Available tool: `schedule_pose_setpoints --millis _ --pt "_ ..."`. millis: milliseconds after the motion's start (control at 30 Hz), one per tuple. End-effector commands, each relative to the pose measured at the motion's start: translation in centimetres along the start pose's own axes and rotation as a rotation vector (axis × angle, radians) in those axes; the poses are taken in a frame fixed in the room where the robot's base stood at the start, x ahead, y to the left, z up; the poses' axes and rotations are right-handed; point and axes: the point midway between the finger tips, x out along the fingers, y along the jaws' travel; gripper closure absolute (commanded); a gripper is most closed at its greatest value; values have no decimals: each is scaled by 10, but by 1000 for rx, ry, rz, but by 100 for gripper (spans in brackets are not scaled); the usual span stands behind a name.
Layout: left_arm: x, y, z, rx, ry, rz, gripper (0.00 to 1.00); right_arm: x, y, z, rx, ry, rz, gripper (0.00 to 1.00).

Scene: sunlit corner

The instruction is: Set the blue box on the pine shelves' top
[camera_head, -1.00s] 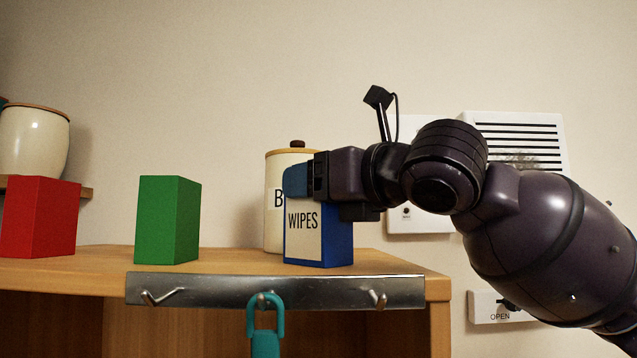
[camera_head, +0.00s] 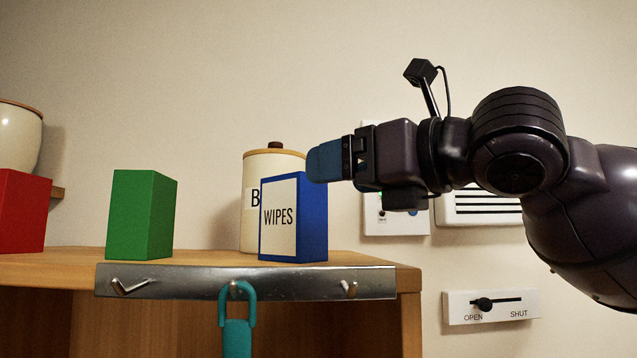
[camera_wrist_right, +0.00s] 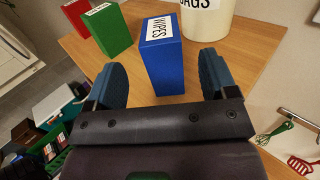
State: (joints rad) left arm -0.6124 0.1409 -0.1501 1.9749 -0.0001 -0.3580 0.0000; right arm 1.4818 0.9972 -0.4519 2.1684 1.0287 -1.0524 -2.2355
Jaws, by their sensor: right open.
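The blue box (camera_head: 313,222), with a white WIPES label, stands upright on the top of the pine shelves (camera_head: 365,258). It is near the front edge, just behind a metal hook rail. My right gripper (camera_head: 326,162) is at the box's upper right, with a finger overlapping its top corner in the head view. In the right wrist view the jaws (camera_wrist_right: 162,80) are open, and the blue box (camera_wrist_right: 163,65) shows between the fingers' lines with a gap on each side. My left gripper is not in view.
A green box (camera_head: 142,215) and a red box (camera_head: 22,210) stand to the left on the same top. A cream canister (camera_head: 262,168) stands close behind the blue box. The hook rail (camera_head: 250,283) holds a teal padlock-like item (camera_head: 237,335). A wall slider (camera_head: 490,305) is at right.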

Motion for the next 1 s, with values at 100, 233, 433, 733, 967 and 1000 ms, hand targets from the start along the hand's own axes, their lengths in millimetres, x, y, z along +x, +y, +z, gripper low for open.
schedule_pose_setpoints --millis 100,233,433,733,967,1000 --pt "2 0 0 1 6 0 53 -17 -1 -1 -1 -1 -3 21" --pt "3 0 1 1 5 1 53 -28 -1 0 0 0 -2 21" --pt "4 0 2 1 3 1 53 -33 0 0 0 0 0 21" --pt "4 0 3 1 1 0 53 -33 0 0 1 0 0 21" --pt "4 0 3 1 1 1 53 -33 0 0 0 0 0 21" --pt "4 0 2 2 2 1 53 -33 0 0 0 0 0 21"
